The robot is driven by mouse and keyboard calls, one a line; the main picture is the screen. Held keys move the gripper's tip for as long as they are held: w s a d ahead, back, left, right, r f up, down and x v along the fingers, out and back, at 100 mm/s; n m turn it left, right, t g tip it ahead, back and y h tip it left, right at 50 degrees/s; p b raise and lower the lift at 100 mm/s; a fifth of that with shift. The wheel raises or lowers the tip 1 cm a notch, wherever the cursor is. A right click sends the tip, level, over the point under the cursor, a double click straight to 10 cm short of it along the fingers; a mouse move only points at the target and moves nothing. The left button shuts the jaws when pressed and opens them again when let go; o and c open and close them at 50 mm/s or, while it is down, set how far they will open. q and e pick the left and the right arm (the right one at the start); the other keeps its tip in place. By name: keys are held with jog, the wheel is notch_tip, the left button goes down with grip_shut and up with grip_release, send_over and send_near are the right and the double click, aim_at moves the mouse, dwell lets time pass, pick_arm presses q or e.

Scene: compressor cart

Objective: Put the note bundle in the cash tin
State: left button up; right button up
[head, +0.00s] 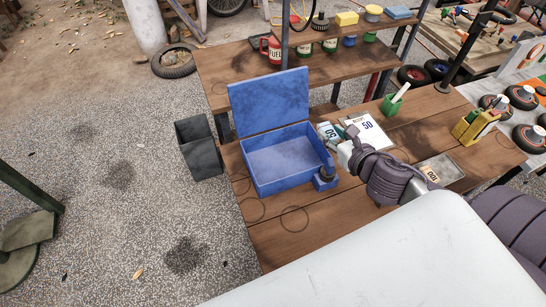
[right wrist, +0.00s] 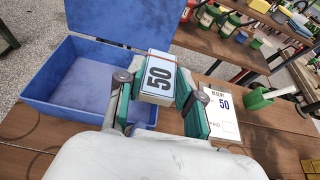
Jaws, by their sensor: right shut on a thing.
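The note bundle (right wrist: 158,77), a pale block marked 50, is between the fingers of my right gripper (right wrist: 158,94). In the head view my right gripper (head: 338,138) is shut on the bundle (head: 327,132), just right of the cash tin. The blue cash tin (head: 262,186) stands on the bench with its lid up, and its inside looks empty. The tin also shows in the right wrist view (right wrist: 50,106), to the left of the bundle. The bundle is held up beside the tin's right side. My left gripper is not in view.
A receipt sheet (head: 376,134) marked 50 lies right of the tin. A dark bin (head: 199,148) is left of the bench. The bench in front of the tin is clear.

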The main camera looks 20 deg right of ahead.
jog(key=w+a+f, duration=0.2)
jog(key=f, duration=0.1)
jog(key=w+a+f+p, duration=0.1)
jog(key=w+a+f, duration=0.1)
jog(key=a+f, duration=0.1)
jog(key=w+a+f, duration=0.2)
jog(key=a+f, duration=0.1)
jog(key=f, duration=0.1)
jog(key=shift+w+a+f+p, duration=0.1)
jog(key=shift+w+a+p, duration=0.1)
jog(key=shift+p, duration=0.15)
jog(key=shift+f, duration=0.1)
jog(key=shift+f+b, duration=0.35)
jog(key=shift+f, duration=0.25)
jog(key=o, duration=0.8)
jog(key=shift+o, duration=0.2)
